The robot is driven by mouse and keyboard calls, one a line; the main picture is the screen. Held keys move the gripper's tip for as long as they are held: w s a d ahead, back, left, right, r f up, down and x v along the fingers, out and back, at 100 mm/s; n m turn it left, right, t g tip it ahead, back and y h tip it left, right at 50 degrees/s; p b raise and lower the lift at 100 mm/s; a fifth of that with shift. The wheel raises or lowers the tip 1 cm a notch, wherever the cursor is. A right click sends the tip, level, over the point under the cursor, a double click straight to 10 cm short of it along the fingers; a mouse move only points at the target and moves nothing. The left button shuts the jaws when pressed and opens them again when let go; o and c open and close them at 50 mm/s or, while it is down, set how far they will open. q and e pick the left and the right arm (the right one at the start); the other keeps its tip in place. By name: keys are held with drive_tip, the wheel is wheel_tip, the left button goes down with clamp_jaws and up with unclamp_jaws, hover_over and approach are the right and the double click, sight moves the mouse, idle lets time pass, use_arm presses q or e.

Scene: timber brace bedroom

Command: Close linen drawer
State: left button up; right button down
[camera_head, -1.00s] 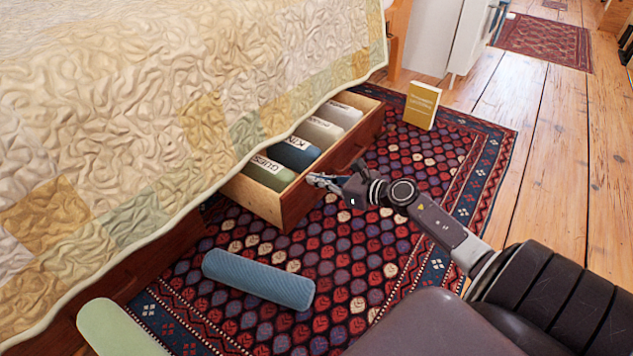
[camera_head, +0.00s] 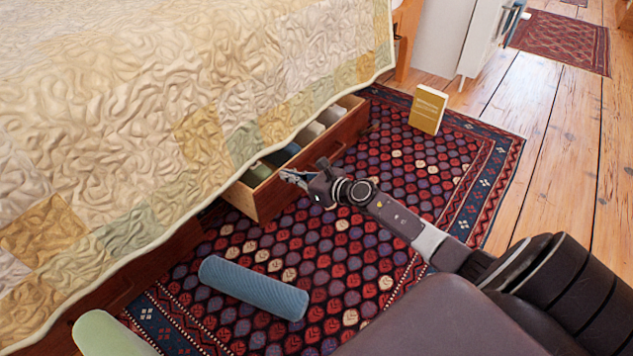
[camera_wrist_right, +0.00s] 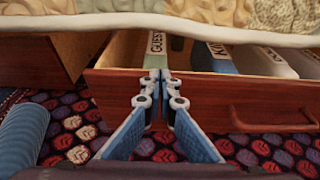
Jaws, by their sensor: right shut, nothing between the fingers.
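The wooden linen drawer (camera_head: 350,131) is partly open under the quilt-covered bed. It also shows in the right wrist view (camera_wrist_right: 215,95), with a curved handle (camera_wrist_right: 272,120) on its front. Labelled rolls of linen lie inside: a green one (camera_head: 258,172) marked GUEST, a blue one (camera_head: 283,154) and pale ones (camera_head: 310,131). The quilt hides their far parts. My right gripper (camera_head: 292,177) is shut and empty, with its fingertips against or very close to the drawer front, left of the handle. I cannot tell if they touch. My left gripper is not in view.
A blue bolster (camera_head: 254,287) lies on the patterned rug (camera_head: 400,170) in front of the bed. A green bolster (camera_head: 108,334) lies at lower left. A yellow book (camera_head: 428,109) stands on the rug beyond the drawer.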

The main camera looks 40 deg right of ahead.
drive_tip(key=w+a, duration=0.2)
drive_tip(key=w, duration=0.4)
drive_tip(key=shift+w+b, duration=0.35)
drive_tip(key=shift+b, duration=0.1)
drive_tip(key=shift+f, duration=0.1)
